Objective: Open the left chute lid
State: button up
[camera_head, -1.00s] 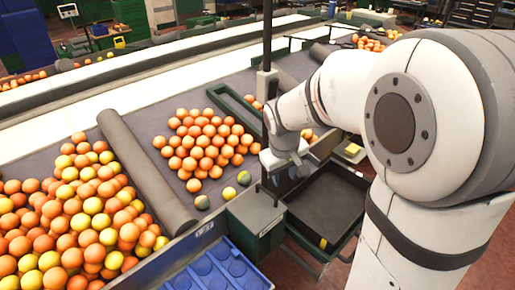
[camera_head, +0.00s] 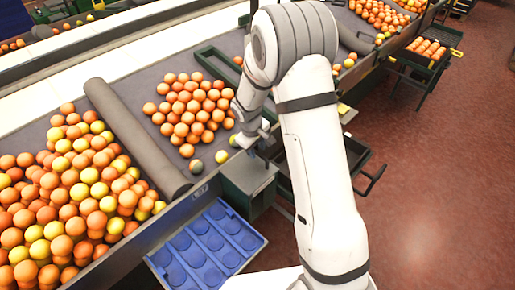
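A dark green box-shaped chute (camera_head: 262,198) stands at the front edge of the sorting table, and its flat grey-green top (camera_head: 246,172) looks closed. I cannot make out a separate lid handle. My gripper (camera_head: 264,146) is at the end of my white arm, just above and behind the right part of that top. It is small and partly hidden by my wrist, so I cannot tell whether its fingers touch anything or how far apart they are.
A grey roller (camera_head: 135,140) lies left. A blue tray (camera_head: 212,245) sits in front. A dark bin (camera_head: 340,158) stands behind my arm.

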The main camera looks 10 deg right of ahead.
jog(key=shift+d+f, duration=0.1)
jog(key=shift+f, duration=0.55)
grip_shut()
